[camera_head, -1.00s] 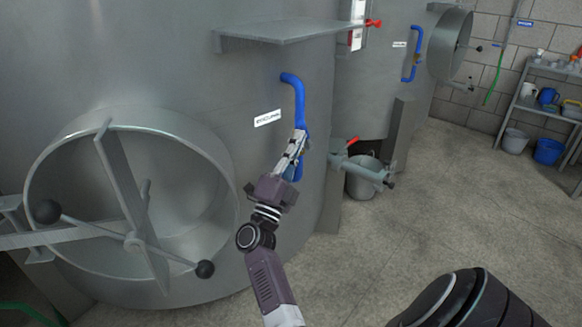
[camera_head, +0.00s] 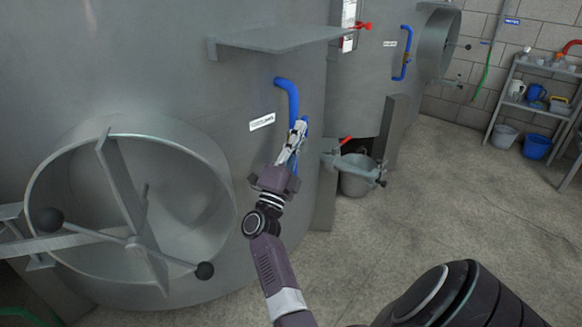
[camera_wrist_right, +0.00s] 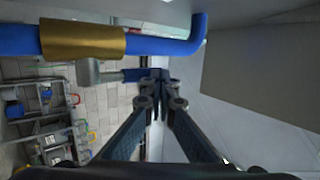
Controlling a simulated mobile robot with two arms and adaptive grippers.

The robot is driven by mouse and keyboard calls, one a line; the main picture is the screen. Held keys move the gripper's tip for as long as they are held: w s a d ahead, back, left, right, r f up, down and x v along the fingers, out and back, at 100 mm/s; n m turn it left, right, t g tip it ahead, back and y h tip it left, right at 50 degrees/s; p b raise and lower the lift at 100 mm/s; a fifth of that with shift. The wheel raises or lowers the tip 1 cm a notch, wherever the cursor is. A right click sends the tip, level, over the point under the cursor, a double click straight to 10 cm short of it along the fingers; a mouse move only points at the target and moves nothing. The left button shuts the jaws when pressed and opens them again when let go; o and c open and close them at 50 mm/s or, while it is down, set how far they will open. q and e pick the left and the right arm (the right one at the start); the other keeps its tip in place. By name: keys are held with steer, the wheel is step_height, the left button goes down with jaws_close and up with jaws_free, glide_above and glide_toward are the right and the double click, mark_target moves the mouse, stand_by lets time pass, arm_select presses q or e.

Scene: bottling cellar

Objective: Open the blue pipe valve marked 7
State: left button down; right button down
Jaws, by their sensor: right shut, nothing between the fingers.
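The blue pipe (camera_head: 290,97) comes out of the big steel tank and bends down; its lower part is mostly hidden behind my right gripper (camera_head: 300,128). The wrist view shows the blue pipe (camera_wrist_right: 180,47) with a brass-coloured valve body (camera_wrist_right: 82,40), a grey stem (camera_wrist_right: 88,72) and a blue lever (camera_wrist_right: 136,74). The shut fingers (camera_wrist_right: 160,82) are empty, their tips by the lever's end; whether they touch it I cannot tell. A white label (camera_head: 262,122) sits on the tank left of the pipe; its text is too small to read. My left gripper is out of view.
A steel shelf (camera_head: 275,38) juts from the tank above the pipe. A round open hatch (camera_head: 45,180) with a spoked handle is at left. A grey bucket (camera_head: 355,180) stands at the tank's right. A second blue pipe (camera_head: 405,50) is farther back.

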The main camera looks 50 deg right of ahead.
stand_by(0.4)
step_height(320, 180, up, 10)
stand_by(0.5)
stand_by(0.5)
